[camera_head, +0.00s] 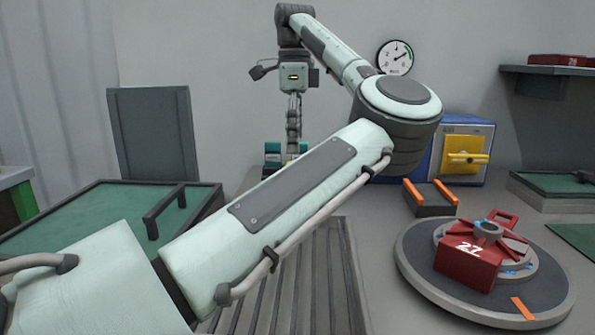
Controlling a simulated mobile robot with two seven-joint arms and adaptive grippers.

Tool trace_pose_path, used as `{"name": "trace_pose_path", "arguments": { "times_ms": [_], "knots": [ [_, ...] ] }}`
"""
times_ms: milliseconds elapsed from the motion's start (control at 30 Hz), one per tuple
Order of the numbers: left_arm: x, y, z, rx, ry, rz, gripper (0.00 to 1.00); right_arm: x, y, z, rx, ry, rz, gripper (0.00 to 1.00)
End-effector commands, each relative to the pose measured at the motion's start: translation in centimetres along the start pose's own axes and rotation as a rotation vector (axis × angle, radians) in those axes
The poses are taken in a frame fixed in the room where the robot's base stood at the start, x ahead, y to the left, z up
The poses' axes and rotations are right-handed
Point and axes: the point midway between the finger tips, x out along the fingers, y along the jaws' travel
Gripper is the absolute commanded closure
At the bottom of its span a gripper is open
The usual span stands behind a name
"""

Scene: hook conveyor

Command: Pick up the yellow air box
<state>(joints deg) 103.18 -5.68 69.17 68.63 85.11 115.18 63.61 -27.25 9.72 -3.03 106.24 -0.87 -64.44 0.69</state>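My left arm comes in from the lower left, bends at the elbow and reaches to the back centre. My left gripper (293,135) points down there, well left of the yellow panel. Its fingers are small and partly hidden behind my own arm, so their opening and any held object are unclear. My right gripper is not in view.
A green-topped tray with a handle (95,214) is at left. A slatted conveyor (325,285) runs up the middle.

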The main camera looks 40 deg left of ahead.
Motion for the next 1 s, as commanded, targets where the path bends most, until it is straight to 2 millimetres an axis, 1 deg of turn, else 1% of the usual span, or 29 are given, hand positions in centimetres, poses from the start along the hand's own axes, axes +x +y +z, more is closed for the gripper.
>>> {"name": "trace_pose_path", "arguments": {
  "times_ms": [67, 167, 400, 600, 700, 967, 1000],
  "knots": [
    [0.1, 0.0, 0.0, -0.001, 0.0, 0.0, 0.02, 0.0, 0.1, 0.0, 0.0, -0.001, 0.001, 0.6],
    [0.9, 0.0, 0.0, -0.001, -0.001, 0.002, 0.02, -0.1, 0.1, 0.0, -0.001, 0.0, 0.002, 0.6],
    [3.6, -0.2, 0.0, -0.001, -0.003, 0.002, 0.02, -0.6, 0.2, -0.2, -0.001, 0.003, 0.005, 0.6],
    [6.5, -0.5, -0.1, -0.001, -0.002, 0.002, 0.02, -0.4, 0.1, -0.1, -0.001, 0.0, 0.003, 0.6],
    [7.5, -0.5, -0.1, -0.001, -0.001, 0.001, 0.02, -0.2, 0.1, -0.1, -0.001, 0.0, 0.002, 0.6],
    [7.8, -0.6, -0.1, -0.001, 0.0, -0.001, 0.02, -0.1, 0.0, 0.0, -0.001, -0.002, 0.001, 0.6],
    [7.8, -0.6, -0.1, -0.001, 0.0, -0.001, 0.04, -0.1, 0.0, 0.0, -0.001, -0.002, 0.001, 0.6]
  ]
}}
